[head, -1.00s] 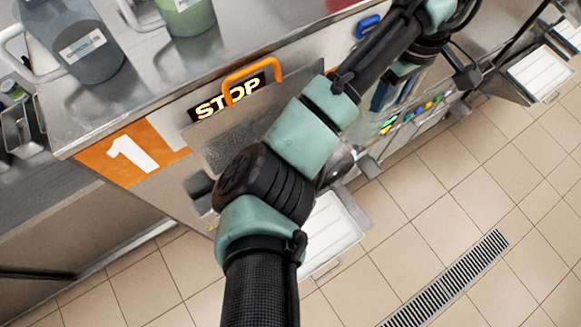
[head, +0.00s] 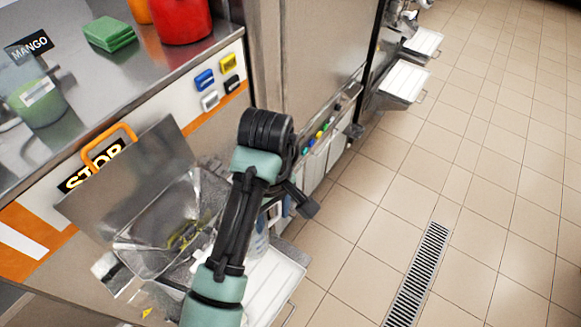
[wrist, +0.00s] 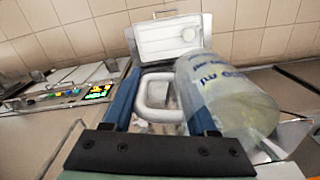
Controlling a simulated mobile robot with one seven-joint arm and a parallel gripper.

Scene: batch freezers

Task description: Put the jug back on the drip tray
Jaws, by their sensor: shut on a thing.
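The jug is a clear, translucent vessel with blue lettering and a white handle. In the wrist view the jug (wrist: 228,92) tilts to the right, with some pale content, and its handle (wrist: 147,98) lies between my blue fingers. My gripper (wrist: 163,112) is shut on that handle. In the head view the jug (head: 259,243) shows partly behind my arm, which hides most of my gripper. The white slatted drip tray (head: 280,290) is below and beside it, partly covered by my arm. A white tray (wrist: 168,40) lies beyond the jug in the wrist view.
A metal hopper (head: 160,240) with a raised lid is left of my arm, below the STOP sign (head: 92,168). A red pot (head: 181,20) and green sponges (head: 109,33) stand on the counter. Another drip tray (head: 402,82) juts out farther back. The tiled floor at right is clear.

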